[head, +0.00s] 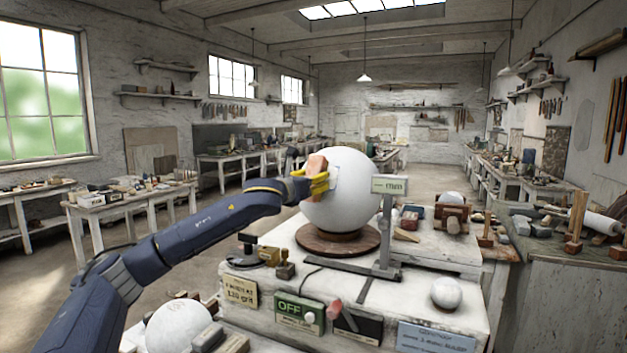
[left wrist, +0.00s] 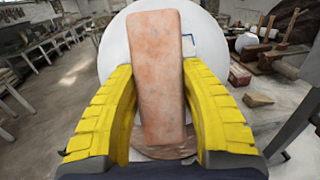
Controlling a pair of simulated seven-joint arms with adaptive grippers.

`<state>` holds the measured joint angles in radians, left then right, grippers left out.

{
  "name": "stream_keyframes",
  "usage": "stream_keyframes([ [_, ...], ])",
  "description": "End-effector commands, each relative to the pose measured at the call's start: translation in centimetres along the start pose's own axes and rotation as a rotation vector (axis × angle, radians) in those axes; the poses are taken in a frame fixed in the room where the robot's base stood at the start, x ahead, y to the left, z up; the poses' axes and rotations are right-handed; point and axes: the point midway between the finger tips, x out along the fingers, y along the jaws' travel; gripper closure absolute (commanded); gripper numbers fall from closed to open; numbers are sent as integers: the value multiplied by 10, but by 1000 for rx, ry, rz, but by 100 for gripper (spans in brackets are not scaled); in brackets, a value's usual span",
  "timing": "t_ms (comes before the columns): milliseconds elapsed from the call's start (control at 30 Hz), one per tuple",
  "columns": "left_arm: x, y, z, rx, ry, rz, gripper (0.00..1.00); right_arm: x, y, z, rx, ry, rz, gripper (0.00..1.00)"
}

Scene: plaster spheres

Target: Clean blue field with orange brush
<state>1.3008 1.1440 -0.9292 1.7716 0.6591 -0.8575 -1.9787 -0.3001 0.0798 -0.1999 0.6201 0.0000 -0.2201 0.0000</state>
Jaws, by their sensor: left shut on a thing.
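A large white plaster sphere (head: 352,195) sits on a round brown turntable (head: 325,243) on the workbench. My left gripper (head: 319,182) is at the sphere's left side, its yellow fingers shut on an orange-pink block (head: 316,164). No bristles show on this block. In the left wrist view the block (left wrist: 160,85) stands lengthwise between the fingers, in front of the sphere (left wrist: 115,50). A small blue-edged patch (left wrist: 206,46) shows on the sphere just right of the block, partly hidden. I cannot tell whether the block touches the sphere. My right gripper is not in view.
A grey stand with a small sign (head: 390,186) rises close to the sphere's right. An OFF panel (head: 299,314) and a small white sphere (head: 446,293) are at the bench front. Another white sphere (head: 178,328) lies below my left arm. Loose blocks lie right of the stand.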

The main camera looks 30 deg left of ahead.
Motion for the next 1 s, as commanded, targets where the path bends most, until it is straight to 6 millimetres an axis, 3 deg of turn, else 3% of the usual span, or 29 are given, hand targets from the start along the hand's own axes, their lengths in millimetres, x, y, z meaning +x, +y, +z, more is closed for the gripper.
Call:
stream_keyframes([
  [433,3,0,-3,0,0,0,91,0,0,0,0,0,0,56],
  [1000,-5,0,-21,0,0,0,91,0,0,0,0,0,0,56],
])
